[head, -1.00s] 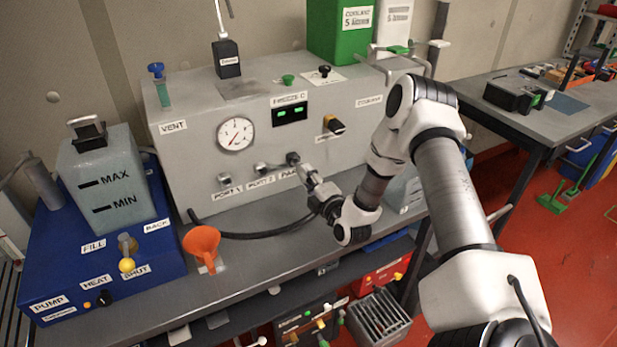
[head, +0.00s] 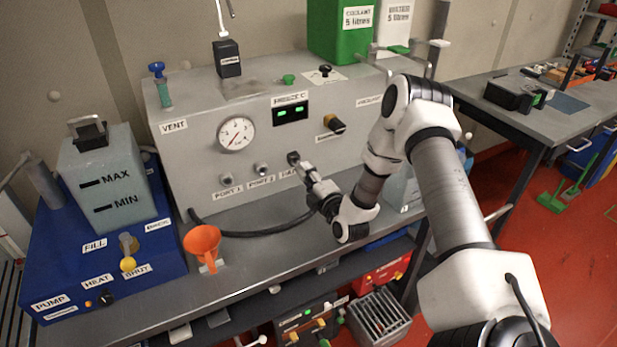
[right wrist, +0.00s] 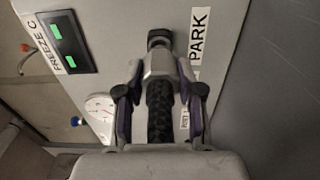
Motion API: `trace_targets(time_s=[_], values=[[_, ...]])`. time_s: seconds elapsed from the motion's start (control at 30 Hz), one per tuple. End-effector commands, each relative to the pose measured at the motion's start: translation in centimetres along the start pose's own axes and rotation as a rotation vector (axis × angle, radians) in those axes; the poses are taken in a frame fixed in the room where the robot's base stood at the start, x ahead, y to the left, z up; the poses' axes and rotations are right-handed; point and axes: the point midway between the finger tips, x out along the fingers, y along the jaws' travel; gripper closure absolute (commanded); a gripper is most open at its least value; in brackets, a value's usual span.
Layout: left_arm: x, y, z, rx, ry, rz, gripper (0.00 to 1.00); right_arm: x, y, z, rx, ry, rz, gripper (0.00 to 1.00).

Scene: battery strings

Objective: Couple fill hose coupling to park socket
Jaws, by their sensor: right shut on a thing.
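My right gripper (head: 309,178) is shut on the fill hose coupling, just in front of the grey panel. In the right wrist view the coupling's black ribbed body (right wrist: 160,112) lies between the two fingers, with a grey part ahead of it. The park socket (head: 293,157) is on the panel at the right end of the port row. It also shows as a dark round end (right wrist: 158,37) beside the PARK label (right wrist: 200,38). The coupling is roughly in line with the socket; I cannot tell whether it is seated. My left gripper is out of view.
The black hose (head: 250,234) curves along the bench from the panel's left foot to the gripper. Port 1 (head: 225,180) and port 2 (head: 261,169) are left of the park socket. An orange funnel (head: 203,241) stands on the bench front, beside the blue pump unit (head: 60,255).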

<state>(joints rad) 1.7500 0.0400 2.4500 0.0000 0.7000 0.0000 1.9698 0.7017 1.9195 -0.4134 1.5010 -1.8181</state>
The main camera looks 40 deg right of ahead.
Motion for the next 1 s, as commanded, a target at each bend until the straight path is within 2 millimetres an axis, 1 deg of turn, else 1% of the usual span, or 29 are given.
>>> trace_targets(time_s=[1.0], values=[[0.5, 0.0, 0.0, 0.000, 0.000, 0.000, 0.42, 2.6, 0.0, 0.0, 0.000, 0.000, 0.001, 1.00]])
